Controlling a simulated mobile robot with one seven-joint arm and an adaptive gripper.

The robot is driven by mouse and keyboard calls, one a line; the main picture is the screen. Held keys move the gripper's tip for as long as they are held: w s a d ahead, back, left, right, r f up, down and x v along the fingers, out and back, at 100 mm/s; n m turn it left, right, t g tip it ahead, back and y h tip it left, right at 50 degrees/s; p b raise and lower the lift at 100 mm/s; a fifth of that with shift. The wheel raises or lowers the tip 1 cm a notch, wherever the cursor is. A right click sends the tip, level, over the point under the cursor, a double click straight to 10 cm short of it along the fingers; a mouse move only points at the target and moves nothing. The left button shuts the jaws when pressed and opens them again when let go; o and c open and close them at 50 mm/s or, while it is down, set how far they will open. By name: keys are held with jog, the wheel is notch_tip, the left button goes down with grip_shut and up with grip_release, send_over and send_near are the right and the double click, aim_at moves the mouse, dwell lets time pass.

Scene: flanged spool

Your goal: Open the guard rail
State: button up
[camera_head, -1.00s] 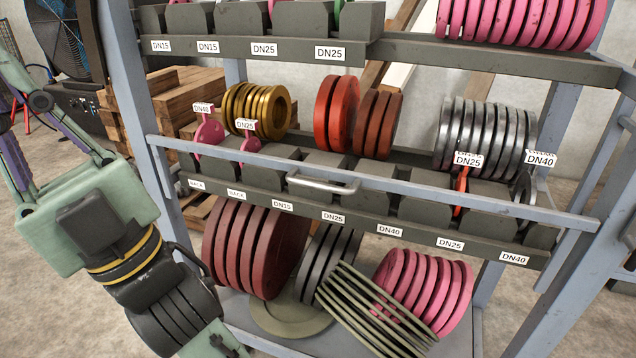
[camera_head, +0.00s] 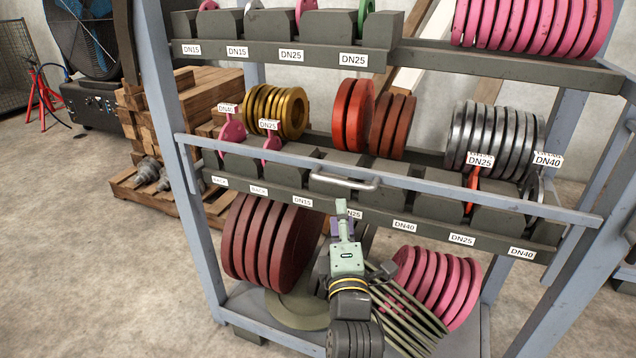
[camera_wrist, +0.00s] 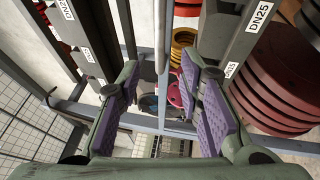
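The guard rail (camera_head: 440,188) is a blue-grey bar across the front of the middle shelf, between the rack posts. Its curved metal handle (camera_head: 343,182) sits near its middle. In the wrist view the guard rail (camera_wrist: 146,60) runs upright between my finger lines. My gripper (camera_head: 343,212) is just below the handle in the head view, fingers pointing up toward it. The wrist view shows my gripper (camera_wrist: 164,108) open, purple pads well apart, nothing visibly held. Whether a finger touches the handle cannot be told.
Red-brown discs (camera_head: 265,245), olive discs (camera_head: 405,310) and pink discs (camera_head: 440,285) fill the bottom shelf around my arm. Gold rings (camera_head: 275,110) and steel discs (camera_head: 492,138) sit behind the rail. Open floor (camera_head: 110,270) lies at left.

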aim_at(339, 184)
jog(key=b+x, duration=0.1)
jog(key=x, duration=0.8)
jog(key=shift+w+r, duration=0.15)
jog(key=shift+w, duration=0.75)
jog(key=shift+c, duration=0.2)
grip_shut()
